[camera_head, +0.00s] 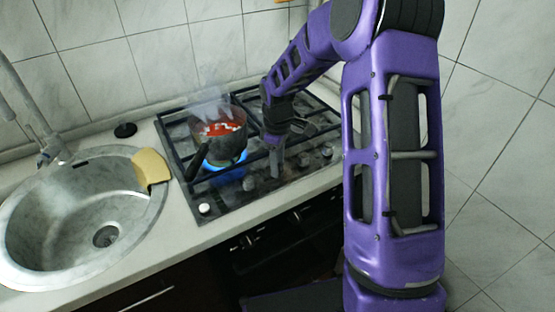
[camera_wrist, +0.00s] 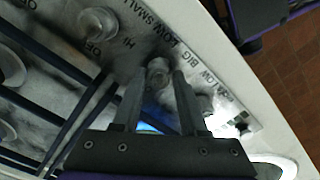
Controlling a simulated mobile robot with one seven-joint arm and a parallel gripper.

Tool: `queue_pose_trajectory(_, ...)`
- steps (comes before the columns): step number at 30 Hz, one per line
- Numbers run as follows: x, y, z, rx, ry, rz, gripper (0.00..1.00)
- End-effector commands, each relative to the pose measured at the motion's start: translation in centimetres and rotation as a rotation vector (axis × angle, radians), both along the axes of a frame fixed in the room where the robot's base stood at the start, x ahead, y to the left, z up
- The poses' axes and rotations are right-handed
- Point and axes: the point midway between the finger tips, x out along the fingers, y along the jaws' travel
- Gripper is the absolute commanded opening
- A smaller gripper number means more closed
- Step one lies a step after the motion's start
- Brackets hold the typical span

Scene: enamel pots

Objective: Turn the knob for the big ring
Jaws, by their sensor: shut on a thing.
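My gripper (camera_head: 277,172) points down at the row of knobs on the front of the black stove. In the wrist view its two fingers (camera_wrist: 155,88) stand either side of a grey knob (camera_wrist: 157,69) and are shut on it. Lettering ending in "BIG" lies beside this knob. Another knob (camera_wrist: 97,22) sits to the left, near lettering that reads "SMALL". In the head view the fingers hide most of the held knob. A pot (camera_head: 220,148) with red contents and white pieces steams over a blue flame (camera_head: 229,177).
A white knob (camera_head: 204,208) sits at the stove's front left corner, and another knob (camera_head: 326,151) is at the right. The pot's dark handle (camera_head: 198,160) points to the front left. A steel sink (camera_head: 75,205) with a yellow cloth (camera_head: 150,167) is to the left.

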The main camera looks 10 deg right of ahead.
Motion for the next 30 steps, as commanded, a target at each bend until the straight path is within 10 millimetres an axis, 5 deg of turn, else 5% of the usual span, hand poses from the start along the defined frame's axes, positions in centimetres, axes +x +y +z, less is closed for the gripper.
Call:
queue_pose_trajectory(26, 0.07, 0.04, 0.03, 0.000, -0.002, 0.149, 0.00)
queue_pose_trajectory(27, 0.07, 0.04, 0.03, 0.000, -0.002, 0.149, 0.49)
queue_pose_trajectory(30, 0.06, 0.03, 0.03, 0.000, -0.001, 0.148, 0.67)
